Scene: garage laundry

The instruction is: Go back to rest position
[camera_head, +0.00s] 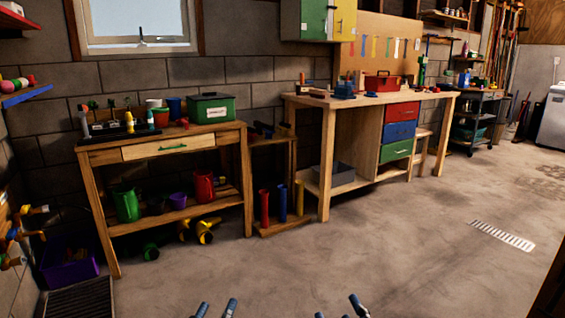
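My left gripper (216,309) shows only as two blue-grey fingertips at the bottom edge, left of the middle. The tips are apart with bare floor between them. My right gripper (339,311) shows at the bottom edge, right of the middle. Its tips are also apart, with nothing visible between them. The rest of both grippers and both arms is out of the picture. Neither gripper is near the furniture in the view.
A wooden potting table (163,150) with pots and a green box (211,108) stands at the left wall. A workbench (328,104) with red, blue and green drawers stands right of it. A purple bin (68,266) sits at far left. The middle floor (400,250) is clear.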

